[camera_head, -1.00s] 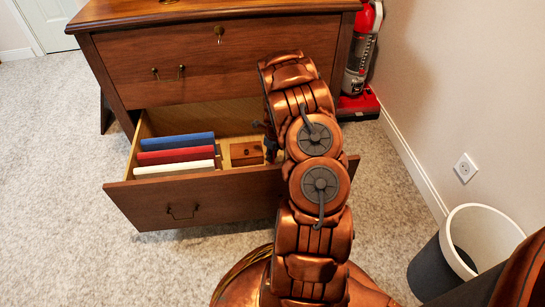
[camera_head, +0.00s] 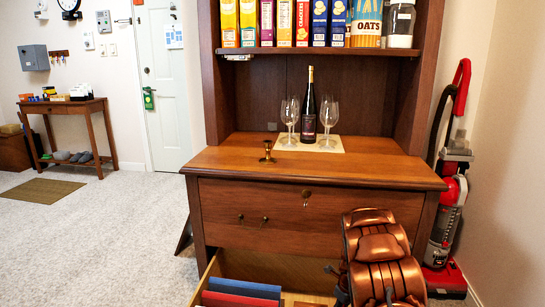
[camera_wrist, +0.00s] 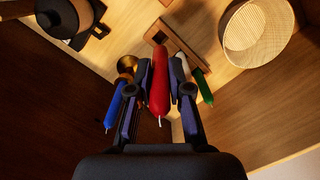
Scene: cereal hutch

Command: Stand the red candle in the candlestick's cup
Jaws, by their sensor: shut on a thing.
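The red candle (camera_wrist: 160,82) is between the fingers of my gripper (camera_wrist: 161,88) in the wrist view. The gripper is shut on it, and its wick end points toward the palm. The candle's far end is over the drawer floor; I cannot tell whether it touches. A small brass candlestick (camera_head: 267,151) stands upright on the hutch counter (camera_head: 222,158) in the head view, left of the glasses. In the head view my gripper is hidden low in the open drawer (camera_head: 207,276).
Blue (camera_wrist: 115,106), green (camera_wrist: 204,88) and white candles (camera_wrist: 180,67) lie close around my fingers. A round basket (camera_wrist: 257,32), a wooden holder (camera_wrist: 180,42) and a dark pot (camera_wrist: 66,16) are nearby. A bottle (camera_head: 309,108) and several glasses stand right of the candlestick.

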